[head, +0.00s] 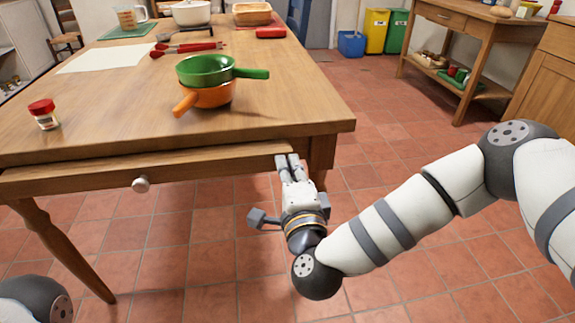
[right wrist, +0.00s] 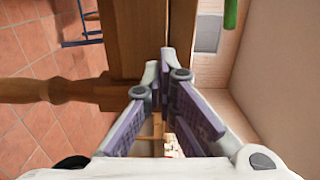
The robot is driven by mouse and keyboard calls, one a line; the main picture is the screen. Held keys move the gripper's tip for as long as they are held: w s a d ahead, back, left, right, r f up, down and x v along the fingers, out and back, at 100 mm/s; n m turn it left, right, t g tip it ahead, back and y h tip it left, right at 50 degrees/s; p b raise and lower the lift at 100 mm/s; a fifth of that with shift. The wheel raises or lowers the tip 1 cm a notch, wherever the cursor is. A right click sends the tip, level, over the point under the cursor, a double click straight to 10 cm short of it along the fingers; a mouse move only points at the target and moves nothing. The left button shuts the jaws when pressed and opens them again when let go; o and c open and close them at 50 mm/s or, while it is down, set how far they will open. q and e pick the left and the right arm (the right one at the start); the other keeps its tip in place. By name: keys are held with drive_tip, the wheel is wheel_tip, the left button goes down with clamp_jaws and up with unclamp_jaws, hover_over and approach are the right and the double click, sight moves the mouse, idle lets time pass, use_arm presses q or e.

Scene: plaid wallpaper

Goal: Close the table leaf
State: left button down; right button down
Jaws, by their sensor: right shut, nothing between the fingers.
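The wooden table (head: 300,100) fills the left and middle of the head view. Its leaf (head: 215,167) is a long wooden board with a round white knob (head: 140,184) on its front face, sticking out a little from under the tabletop's front edge. My right gripper (head: 288,160) is shut and empty, its fingertips at the right end of the leaf's front. In the right wrist view the fingertips (right wrist: 165,68) are close to the wooden edge; I cannot tell if they touch it. My left gripper is out of view.
On the table are a green pan (head: 205,70) stacked on an orange pan (head: 208,97), a red-lidded jar (head: 43,114), and a white sheet (head: 115,59). A wooden side table (head: 470,22) stands back right. The tiled floor in front is clear.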

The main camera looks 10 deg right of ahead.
sight(285, 155)
drive_tip(key=shift+w, duration=0.4)
drive_tip(key=shift+w+b, duration=0.35)
drive_tip(key=shift+w, duration=1)
